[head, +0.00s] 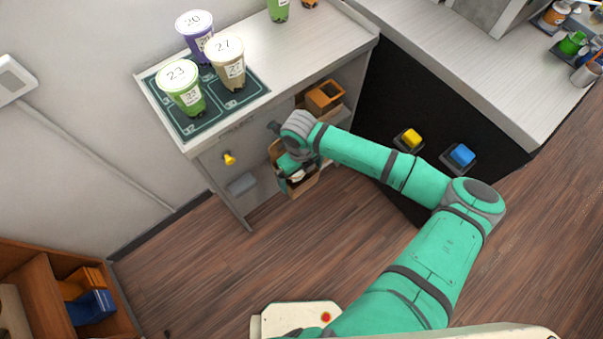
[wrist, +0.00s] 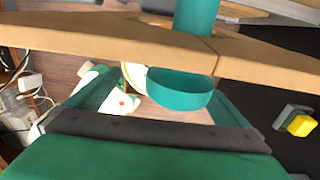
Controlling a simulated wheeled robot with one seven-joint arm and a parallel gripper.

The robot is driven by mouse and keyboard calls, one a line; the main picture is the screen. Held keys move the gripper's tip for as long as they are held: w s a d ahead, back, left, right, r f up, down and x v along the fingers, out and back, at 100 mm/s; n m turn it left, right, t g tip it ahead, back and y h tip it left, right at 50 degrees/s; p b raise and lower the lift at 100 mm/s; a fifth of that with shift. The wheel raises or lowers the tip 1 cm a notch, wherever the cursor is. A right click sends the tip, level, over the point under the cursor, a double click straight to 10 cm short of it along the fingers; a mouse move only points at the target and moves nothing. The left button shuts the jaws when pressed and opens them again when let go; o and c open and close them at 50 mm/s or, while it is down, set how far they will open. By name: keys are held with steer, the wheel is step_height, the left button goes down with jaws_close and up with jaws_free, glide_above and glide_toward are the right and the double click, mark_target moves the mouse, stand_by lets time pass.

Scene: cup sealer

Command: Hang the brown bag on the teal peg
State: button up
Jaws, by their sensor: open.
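The brown bag (head: 304,185) is by the counter's front panel, below my wrist and partly hidden by my arm. In the wrist view, a brown band of the bag (wrist: 90,40) crosses the top. The teal peg (wrist: 196,14) shows above this band, and a teal rounded end (wrist: 180,92) shows below it. I cannot tell whether the bag's weight rests on the peg. My gripper (wrist: 158,82) is open, its fingers apart on either side of the teal end, just below the band. In the head view, the fingertips are hidden at the bag.
A yellow peg (head: 229,158) sticks out left of the bag. An orange-brown box (head: 324,95) is on the panel's right. Several lidded cups, such as a green one (head: 181,88), stand on the counter. Yellow (head: 411,138) and blue (head: 461,156) buttons are at right.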

step_height(320, 180, up, 11)
steer(key=shift+w+a+f, duration=0.1)
steer(key=shift+w, duration=0.05)
stand_by(0.4)
